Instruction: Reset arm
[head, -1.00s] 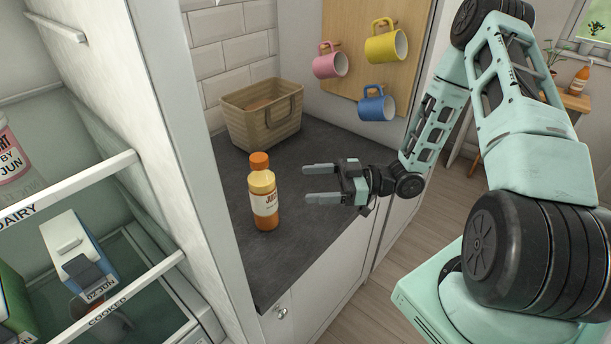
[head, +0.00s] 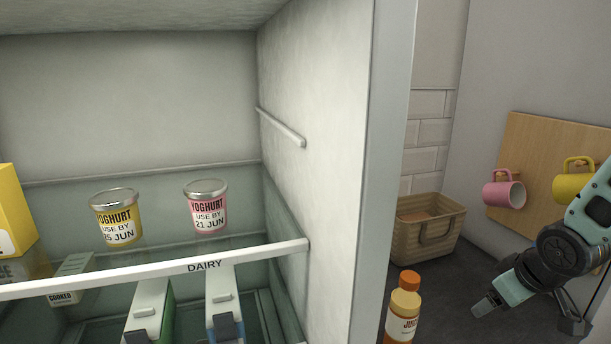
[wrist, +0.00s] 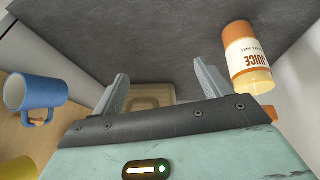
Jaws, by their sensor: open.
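My gripper (head: 492,306) is over the slate worktop at the lower right of the head view. In the wrist view my gripper (wrist: 160,85) has its two fingers spread apart with nothing between them. A juice bottle (head: 402,312) with an orange cap stands on the worktop, left of my gripper and apart from it. The bottle also shows in the wrist view (wrist: 247,62), to the right of the fingers.
An open fridge holds yellow (head: 117,218) and pink (head: 206,208) yoghurt pots on its dairy shelf (head: 160,270). A woven basket (head: 430,230) stands at the worktop's back. Pink (head: 503,191) and yellow (head: 574,184) mugs hang on a wooden board; a blue mug (wrist: 36,93) shows in the wrist view.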

